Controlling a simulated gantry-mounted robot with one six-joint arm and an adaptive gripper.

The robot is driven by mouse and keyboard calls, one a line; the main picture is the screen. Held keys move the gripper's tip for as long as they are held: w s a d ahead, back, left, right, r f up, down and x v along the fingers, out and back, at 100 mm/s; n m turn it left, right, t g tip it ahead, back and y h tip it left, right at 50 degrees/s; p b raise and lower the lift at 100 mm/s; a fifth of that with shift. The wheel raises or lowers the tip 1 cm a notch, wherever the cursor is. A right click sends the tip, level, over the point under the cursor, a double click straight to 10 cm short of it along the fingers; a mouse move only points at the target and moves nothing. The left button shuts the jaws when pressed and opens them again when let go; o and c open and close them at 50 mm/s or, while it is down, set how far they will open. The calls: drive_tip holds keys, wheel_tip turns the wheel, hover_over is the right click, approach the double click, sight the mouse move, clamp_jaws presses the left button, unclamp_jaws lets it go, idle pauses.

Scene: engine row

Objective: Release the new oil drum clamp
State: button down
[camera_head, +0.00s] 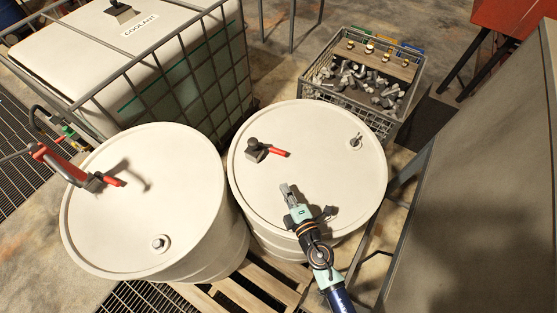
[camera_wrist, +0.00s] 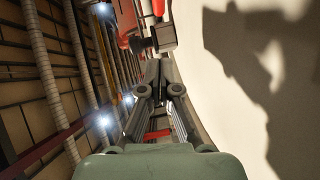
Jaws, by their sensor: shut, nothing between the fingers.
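Two white drums stand side by side, the left drum (camera_head: 140,220) and the right drum (camera_head: 310,130). The right drum carries a dark clamp (camera_head: 254,150) with a red lever (camera_head: 279,153) pointing right. The left drum has a dark clamp (camera_head: 95,184) with a short red lever (camera_head: 114,181), beside a red-handled pump (camera_head: 55,163). I cannot tell which drum is the new one. My gripper (camera_head: 285,188) is shut and empty over the right drum's top, below and right of its clamp. In the wrist view, my fingertips (camera_wrist: 152,70) point toward a dark block with red parts (camera_wrist: 160,38).
A caged coolant tank (camera_head: 150,60) stands behind the left drum. A crate of metal parts (camera_head: 330,91) is behind the right drum, and a large grey panel (camera_head: 480,190) stands to the right. The drums stand on a wooden pallet (camera_head: 262,283).

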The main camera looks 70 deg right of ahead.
sight(275, 153)
drive_tip(key=x, duration=0.8)
drive_tip(key=shift+w+d+b, duration=0.25)
drive_tip(key=shift+b, duration=0.05)
drive_tip(key=d+b, duration=0.1)
drive_tip(key=d+f, duration=0.1)
drive_tip(key=d, duration=0.1)
drive_tip(key=shift+w+d+b, duration=0.2)
drive_tip(key=shift+d+b, duration=0.15)
drive_tip(key=shift+b, duration=0.05)
drive_tip(key=shift+d, duration=0.4)
drive_tip(key=shift+d, duration=0.1)
